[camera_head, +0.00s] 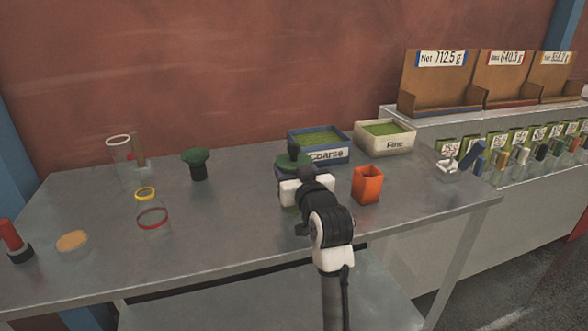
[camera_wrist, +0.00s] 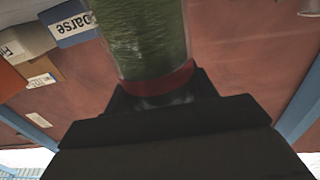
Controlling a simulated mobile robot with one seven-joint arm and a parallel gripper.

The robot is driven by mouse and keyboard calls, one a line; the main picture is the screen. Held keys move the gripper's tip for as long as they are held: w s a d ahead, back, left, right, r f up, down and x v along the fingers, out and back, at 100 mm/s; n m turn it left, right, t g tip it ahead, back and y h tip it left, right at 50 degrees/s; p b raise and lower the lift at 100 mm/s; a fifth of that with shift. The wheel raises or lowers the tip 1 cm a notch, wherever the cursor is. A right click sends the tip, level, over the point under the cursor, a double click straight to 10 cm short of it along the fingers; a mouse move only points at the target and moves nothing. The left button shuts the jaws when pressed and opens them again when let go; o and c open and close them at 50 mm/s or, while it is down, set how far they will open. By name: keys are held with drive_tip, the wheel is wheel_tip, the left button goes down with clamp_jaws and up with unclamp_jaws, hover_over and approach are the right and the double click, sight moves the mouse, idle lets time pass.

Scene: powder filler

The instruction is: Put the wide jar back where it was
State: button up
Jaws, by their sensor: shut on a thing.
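A clear jar with green contents and a red band (camera_wrist: 160,80) fills the top middle of the wrist view. My gripper (camera_wrist: 160,100) is shut on it near the red band; the jar's far end is out of that view. In the head view my gripper (camera_head: 303,190) is over the middle of the table, and its own body hides most of the held jar. A dark green round piece with a knob (camera_head: 294,161) shows just behind and above the gripper. I cannot tell whether it sits on the jar. A clear ring-shaped vessel with a red rim (camera_head: 152,222) stands at the left.
The blue Coarse bin (camera_head: 327,155) is close behind the gripper, and the Fine bin (camera_head: 394,146) is behind right. An orange cup (camera_head: 367,184) stands close right. A dark green funnel-like piece (camera_head: 197,163) and a tall clear vessel (camera_head: 120,150) are left.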

drive_tip(key=shift+f, duration=0.2)
drive_tip(key=o, duration=1)
drive_tip(key=shift+c, duration=0.2)
drive_tip(key=shift+r, duration=0.1)
drive_tip(key=shift+r, duration=0.15)
drive_tip(key=shift+s+d, duration=0.15)
drive_tip(key=shift+s, duration=0.2)
drive_tip(key=b+v, duration=0.2)
drive_tip(key=v, duration=0.9)
drive_tip(key=shift+s, duration=0.1)
